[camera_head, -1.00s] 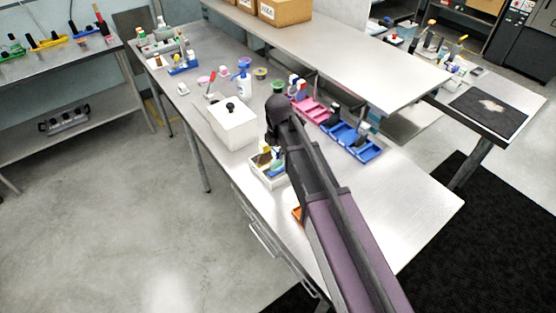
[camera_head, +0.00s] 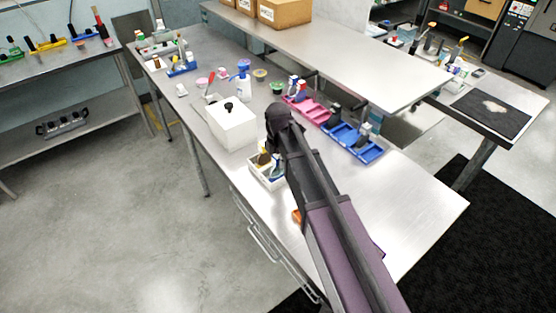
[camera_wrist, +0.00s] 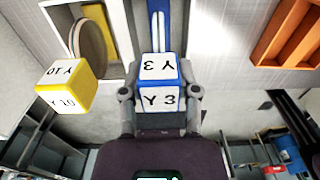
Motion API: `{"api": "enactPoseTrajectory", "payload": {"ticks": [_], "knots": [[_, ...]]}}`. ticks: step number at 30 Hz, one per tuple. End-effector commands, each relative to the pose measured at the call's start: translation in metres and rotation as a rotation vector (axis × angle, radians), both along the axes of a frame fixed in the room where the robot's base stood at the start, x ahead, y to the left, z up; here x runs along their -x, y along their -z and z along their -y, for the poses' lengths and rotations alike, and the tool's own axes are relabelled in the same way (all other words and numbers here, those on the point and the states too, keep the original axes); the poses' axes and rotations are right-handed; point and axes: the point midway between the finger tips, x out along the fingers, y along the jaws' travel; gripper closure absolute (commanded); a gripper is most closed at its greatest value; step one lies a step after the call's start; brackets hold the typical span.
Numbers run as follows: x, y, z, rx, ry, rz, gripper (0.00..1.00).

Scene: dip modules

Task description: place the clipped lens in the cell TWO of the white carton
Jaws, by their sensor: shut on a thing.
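My gripper (camera_wrist: 159,98) is shut on a blue clip (camera_wrist: 159,78) with white faces marked "Y 3". A narrow blue strip (camera_wrist: 158,25) extends from it, perhaps the lens seen edge-on. The white carton (camera_wrist: 52,32) is at the left in the wrist view, and the held clip is by its right side. A yellow clip (camera_wrist: 66,85) marked "Y 10" with a round brownish lens (camera_wrist: 90,42) is at the carton. In the head view the carton (camera_head: 268,184) is partly hidden by my arm. No cell label is readable, and whether the held lens is inside a cell is unclear.
A white box with a black knob (camera_head: 232,126) stands behind the carton. Pink (camera_head: 312,110) and blue (camera_head: 360,153) trays lie to the right. An orange tray (camera_wrist: 292,35) is near the carton. The bench's right front is clear.

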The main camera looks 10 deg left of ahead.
Motion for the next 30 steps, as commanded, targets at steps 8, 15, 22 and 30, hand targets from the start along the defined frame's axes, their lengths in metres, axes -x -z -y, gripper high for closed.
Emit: {"api": "enactPoseTrajectory", "payload": {"ticks": [8,15,22,30], "knots": [[0.000,0.001,-0.001,0.000,-0.001,0.000,0.25],[0.000,0.001,-0.001,0.000,-0.001,0.000,0.25],[0.000,-0.002,-0.001,0.000,-0.001,0.000,0.25],[0.000,-0.018,-0.001,0.000,-0.001,0.000,0.25]]}}
